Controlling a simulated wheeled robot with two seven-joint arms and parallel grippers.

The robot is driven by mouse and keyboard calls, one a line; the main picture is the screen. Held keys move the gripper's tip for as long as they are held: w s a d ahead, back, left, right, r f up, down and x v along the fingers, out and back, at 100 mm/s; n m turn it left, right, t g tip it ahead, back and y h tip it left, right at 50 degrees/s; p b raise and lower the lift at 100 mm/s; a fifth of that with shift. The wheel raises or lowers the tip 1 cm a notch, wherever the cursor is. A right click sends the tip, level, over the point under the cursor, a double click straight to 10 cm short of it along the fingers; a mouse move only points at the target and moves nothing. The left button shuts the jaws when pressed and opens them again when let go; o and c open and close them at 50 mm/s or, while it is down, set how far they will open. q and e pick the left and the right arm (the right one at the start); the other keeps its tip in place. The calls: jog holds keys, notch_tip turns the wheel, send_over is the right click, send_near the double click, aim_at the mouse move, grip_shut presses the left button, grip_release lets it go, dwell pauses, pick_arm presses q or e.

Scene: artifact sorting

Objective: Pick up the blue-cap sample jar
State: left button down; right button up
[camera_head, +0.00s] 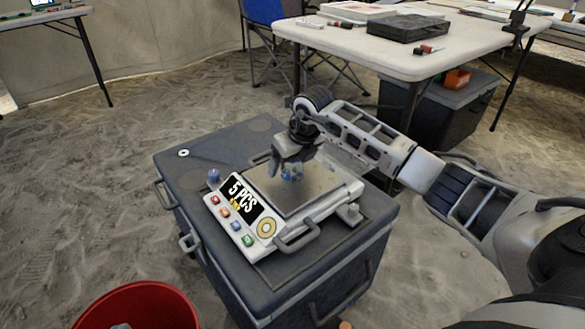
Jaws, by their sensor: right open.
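The gripper hides part of the jar. The scale's display reads "5 PCS". My left gripper is not in view.
The scale sits on a dark grey case (190,217) with side handles. A small blue round piece (214,175) is at the scale's left corner. A red bucket (140,300) stands at the lower left. A white table (440,62) is behind. Sandy floor is open at left.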

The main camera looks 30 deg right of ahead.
jog(key=c, duration=1.1)
